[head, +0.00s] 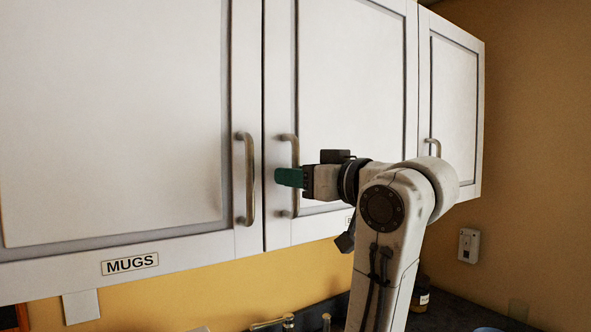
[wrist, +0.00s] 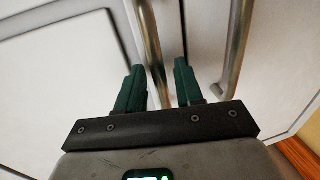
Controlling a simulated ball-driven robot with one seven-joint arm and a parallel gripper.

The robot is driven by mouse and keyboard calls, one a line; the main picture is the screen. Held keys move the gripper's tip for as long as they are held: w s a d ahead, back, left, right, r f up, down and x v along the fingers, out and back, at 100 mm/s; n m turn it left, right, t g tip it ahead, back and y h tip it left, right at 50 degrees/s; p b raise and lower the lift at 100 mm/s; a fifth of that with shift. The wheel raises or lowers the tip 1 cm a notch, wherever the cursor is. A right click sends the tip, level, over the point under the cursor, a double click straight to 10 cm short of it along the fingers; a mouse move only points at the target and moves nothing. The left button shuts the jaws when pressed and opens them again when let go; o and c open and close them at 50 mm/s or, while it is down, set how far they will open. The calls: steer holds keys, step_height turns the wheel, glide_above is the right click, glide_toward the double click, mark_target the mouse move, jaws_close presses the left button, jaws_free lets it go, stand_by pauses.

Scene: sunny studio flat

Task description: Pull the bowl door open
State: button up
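The middle cabinet door (head: 342,75) is white and shut. Its label is mostly hidden by my arm, with only a first letter, seemingly B, showing. Its vertical metal handle (head: 287,139) is at its left edge, partly covered by my gripper (head: 278,177). In the wrist view, my gripper (wrist: 160,82) is open with two green fingers apart. Contact cannot be told.
The left door (head: 110,110), labelled MUGS (head: 130,264), is shut. A narrower right door (head: 455,90) is shut. A dark counter lies below.

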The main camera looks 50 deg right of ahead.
steer(key=shift+w, duration=0.25)
steer(key=shift+c, duration=0.5)
jaws_close()
